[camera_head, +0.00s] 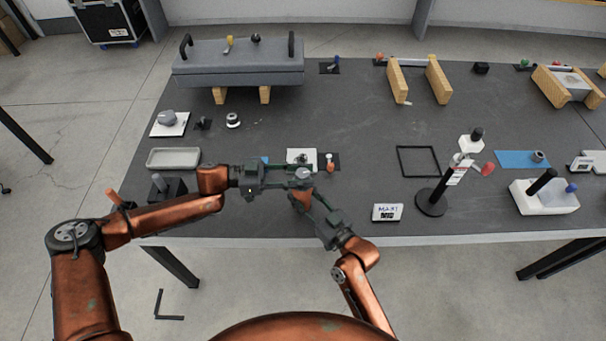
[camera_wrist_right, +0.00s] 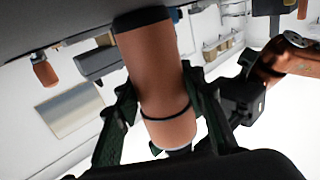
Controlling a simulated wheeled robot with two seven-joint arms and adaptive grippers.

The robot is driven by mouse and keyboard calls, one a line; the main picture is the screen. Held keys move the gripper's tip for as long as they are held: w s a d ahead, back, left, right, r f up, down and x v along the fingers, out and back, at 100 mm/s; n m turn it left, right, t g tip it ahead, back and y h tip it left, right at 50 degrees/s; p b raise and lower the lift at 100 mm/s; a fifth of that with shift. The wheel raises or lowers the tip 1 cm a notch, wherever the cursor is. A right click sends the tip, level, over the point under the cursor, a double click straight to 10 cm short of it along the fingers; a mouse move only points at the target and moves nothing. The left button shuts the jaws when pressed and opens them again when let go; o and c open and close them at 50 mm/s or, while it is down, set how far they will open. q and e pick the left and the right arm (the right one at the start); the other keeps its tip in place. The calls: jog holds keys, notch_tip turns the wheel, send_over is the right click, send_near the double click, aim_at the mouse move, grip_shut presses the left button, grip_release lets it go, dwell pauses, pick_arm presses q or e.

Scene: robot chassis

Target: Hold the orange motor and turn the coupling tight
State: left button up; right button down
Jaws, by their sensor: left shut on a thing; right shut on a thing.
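The orange motor (camera_head: 302,197) stands out between the fingers of my right gripper (camera_head: 312,203) near the table's front middle. In the right wrist view the motor (camera_wrist_right: 158,75) is an orange cylinder with a dark end and a thin black ring, and the green fingers of my right gripper (camera_wrist_right: 162,112) close on both sides of it. The grey round coupling (camera_head: 303,173) sits just beyond the motor, between the fingertips of my left gripper (camera_head: 298,177), which is shut on it. How far it is turned cannot be seen.
A white plate (camera_head: 297,155) lies just behind the grippers. A grey tray (camera_head: 173,158) is at the left. An empty black frame (camera_head: 418,147) lies on the table.

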pick_arm(q)
jog(key=shift+w+d+m+g, duration=0.1)
jog(key=shift+m+g, duration=1.2)
jog(key=shift+g, duration=0.7)
pick_arm(e)
jog(key=shift+a+r, duration=0.2)
pick_arm(q)
jog(key=shift+g+y, duration=0.3)
jog(key=shift+g, duration=0.2)
jog(key=o, duration=1.2)
pick_arm(e)
jog(key=shift+d, duration=0.15)
pick_arm(q)
jog(key=v, duration=0.7)
jog(key=shift+a, duration=0.35)
